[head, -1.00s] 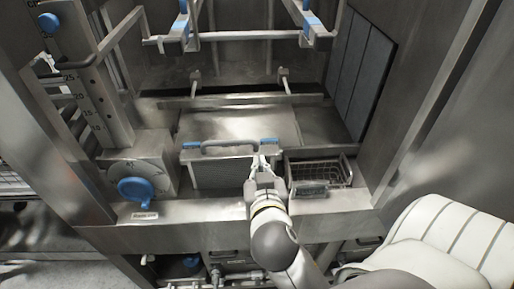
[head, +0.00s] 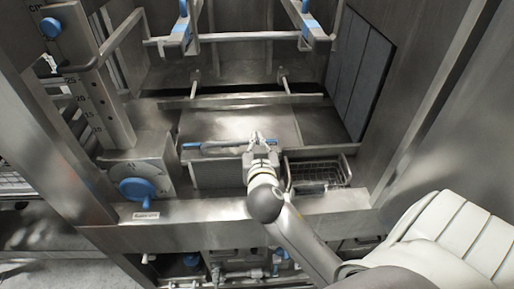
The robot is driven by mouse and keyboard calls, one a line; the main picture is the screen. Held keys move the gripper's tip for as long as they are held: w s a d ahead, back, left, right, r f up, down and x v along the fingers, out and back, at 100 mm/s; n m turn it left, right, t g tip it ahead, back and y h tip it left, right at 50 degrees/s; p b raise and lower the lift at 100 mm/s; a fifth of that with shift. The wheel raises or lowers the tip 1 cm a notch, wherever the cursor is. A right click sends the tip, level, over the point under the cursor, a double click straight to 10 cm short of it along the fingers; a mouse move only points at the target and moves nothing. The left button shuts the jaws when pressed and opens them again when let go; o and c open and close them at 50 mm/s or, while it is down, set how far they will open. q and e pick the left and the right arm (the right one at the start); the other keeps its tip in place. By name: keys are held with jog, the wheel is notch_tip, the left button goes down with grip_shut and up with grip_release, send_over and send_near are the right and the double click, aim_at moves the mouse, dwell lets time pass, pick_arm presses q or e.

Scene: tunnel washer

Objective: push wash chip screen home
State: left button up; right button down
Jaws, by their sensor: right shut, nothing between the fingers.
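The wash chip screen appears to be the grey unit with a mesh-like front panel (head: 213,174) in the middle of the washer. Its bar handle (head: 222,149) runs along the top front edge, with a blue piece at its left end. My right gripper (head: 258,136) is shut and empty. My left gripper is out of view.
A wire basket (head: 318,174) sits just right of the screen. A blue knob (head: 137,190) on a dial box stands to the left. A steel front ledge (head: 190,210) crosses below. Rails with blue-marked arms (head: 308,30) hang above.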

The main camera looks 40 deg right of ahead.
jog(key=shift+s+a+f, duration=0.1)
jog(key=shift+s+f, duration=0.05)
jog(key=shift+f, duration=1.35)
jog(key=shift+f, duration=0.15)
notch_tip(320, 180, down, 14)
jog(key=b, duration=1.3)
jog(key=shift+f, duration=0.2)
jog(key=shift+f+b, duration=0.5)
jog(key=shift+b, duration=0.15)
jog(key=shift+f, duration=0.1)
